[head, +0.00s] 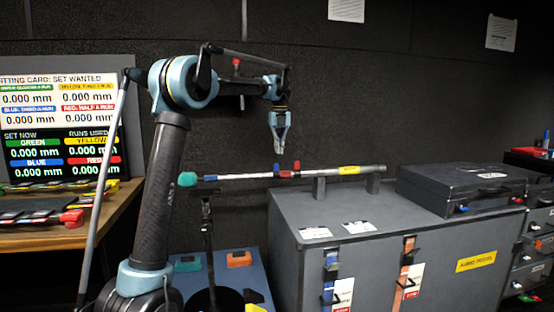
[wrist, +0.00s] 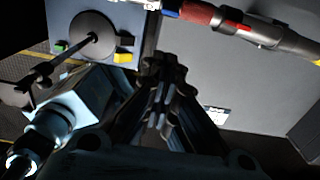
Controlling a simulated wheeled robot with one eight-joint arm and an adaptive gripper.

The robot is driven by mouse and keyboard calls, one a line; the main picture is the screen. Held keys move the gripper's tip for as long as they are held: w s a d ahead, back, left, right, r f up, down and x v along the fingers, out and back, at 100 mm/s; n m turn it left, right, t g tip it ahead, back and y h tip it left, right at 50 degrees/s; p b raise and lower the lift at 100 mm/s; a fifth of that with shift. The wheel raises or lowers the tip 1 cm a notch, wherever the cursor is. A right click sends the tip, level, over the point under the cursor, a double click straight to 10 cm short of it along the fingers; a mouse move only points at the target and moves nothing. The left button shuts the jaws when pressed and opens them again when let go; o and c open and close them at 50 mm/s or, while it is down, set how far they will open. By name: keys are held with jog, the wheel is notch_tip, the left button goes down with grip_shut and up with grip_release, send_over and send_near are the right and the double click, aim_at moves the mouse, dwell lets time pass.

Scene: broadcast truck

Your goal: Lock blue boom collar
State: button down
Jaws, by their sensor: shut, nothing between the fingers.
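A boom pole (head: 245,176) lies level above the grey cabinet, with a green end at its left. A blue band (head: 210,178) shows near that end, and red parts (head: 284,174) sit near mid-pole. My gripper (head: 280,151) points down above the pole, apart from it, with its fingers together and empty. In the wrist view my gripper (wrist: 163,68) shows with its fingers closed. The pole crosses the upper right there, with a small blue part (wrist: 170,13) beside a red sleeve (wrist: 200,14). I cannot tell whether the blue collar is locked.
The grey cabinet (head: 350,212) carries a pole support (head: 319,187) and a black case (head: 462,187) at right. A thin stand (head: 208,225) rises under the pole's left end. A setting card (head: 60,110) stands behind the wooden bench at left.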

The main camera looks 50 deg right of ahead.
jog(key=shift+w+d+r, duration=0.1)
jog(key=shift+r, duration=0.7)
jog(key=shift+w+d+r, duration=0.1)
jog(key=shift+r, duration=0.65)
jog(key=shift+a, duration=0.1)
